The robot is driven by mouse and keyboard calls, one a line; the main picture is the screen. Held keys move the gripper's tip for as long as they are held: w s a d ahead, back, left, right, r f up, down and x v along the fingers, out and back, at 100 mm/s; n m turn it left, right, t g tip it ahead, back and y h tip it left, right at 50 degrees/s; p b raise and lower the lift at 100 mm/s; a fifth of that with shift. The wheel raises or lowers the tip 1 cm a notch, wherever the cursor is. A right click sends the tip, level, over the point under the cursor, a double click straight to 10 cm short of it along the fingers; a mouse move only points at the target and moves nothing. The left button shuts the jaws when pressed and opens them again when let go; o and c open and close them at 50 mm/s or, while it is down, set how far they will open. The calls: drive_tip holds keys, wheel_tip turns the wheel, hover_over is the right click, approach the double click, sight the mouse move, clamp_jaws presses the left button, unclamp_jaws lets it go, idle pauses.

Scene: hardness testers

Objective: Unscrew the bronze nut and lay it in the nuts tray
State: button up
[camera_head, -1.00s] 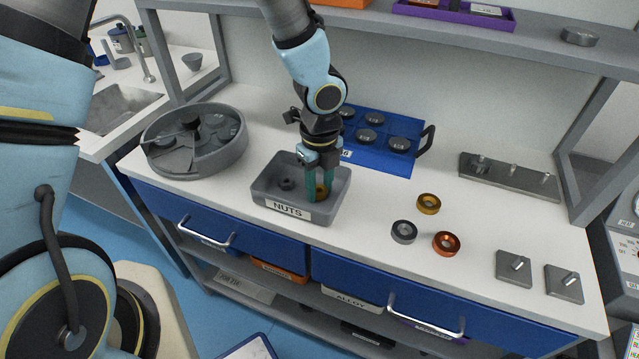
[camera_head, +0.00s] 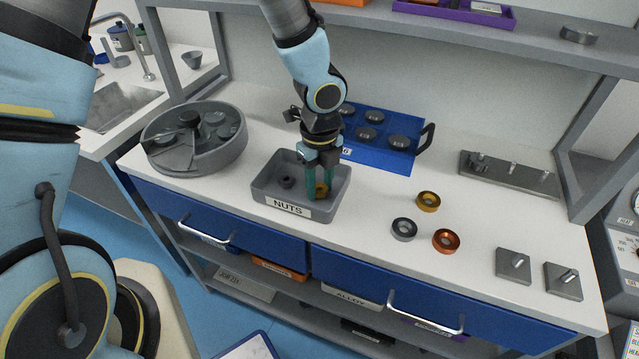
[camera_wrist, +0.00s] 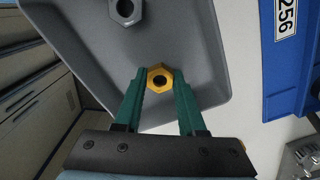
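The bronze nut (camera_head: 321,189), a yellow-gold hexagon, lies in the right part of the grey nuts tray (camera_head: 262,196), which has a NUTS label on its front. In the wrist view the nut (camera_wrist: 160,78) shows between and just past the green fingertips. My gripper (camera_head: 320,193) points down into the tray with its fingers parted on either side of the nut. The wrist view shows my gripper (camera_wrist: 160,85) open, with the fingers at or just clear of the nut's sides. A dark grey nut (camera_head: 287,182) lies in the tray's left part.
A round grey divided container (camera_head: 235,158) stands left of the tray. A blue carrier (camera_head: 383,160) with dark round pieces stands behind. Gold (camera_head: 428,201), grey (camera_head: 404,229) and copper (camera_head: 446,241) rings lie to the right. A bolted plate (camera_head: 530,182) lies at the back right.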

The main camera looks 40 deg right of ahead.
drive_tip(key=shift+o, duration=1.4)
drive_tip(key=shift+a+f, duration=0.1)
drive_tip(key=shift+o, duration=0.3)
wheel_tip(320, 180, up, 11)
drive_tip(key=shift+p, duration=0.45)
drive_tip(key=w+a+r+m+t+h, duration=0.2)
drive_tip(key=w+a+r+m+t, duration=0.15)
drive_tip(key=w+m, duration=0.55)
drive_tip(key=w+a+r+m+t+h, duration=0.2)
drive_tip(key=w+a+m, duration=0.3)
drive_tip(key=w+m, duration=0.45)
drive_tip(key=s+a+m+g+y, duration=0.2)
drive_tip(key=a+m, duration=0.7)
drive_tip(key=a, duration=0.4)
drive_tip(key=s+a+m+g+y, duration=0.1)
drive_tip(key=s+a+m+g, duration=0.1)
drive_tip(key=a+m, duration=0.8)
drive_tip(key=s+a, duration=0.1)
drive_tip(key=a, duration=0.2)
drive_tip(key=shift+s+a+y, duration=0.25)
drive_tip(key=shift+s+y, duration=0.05)
drive_tip(key=shift+y, duration=0.1)
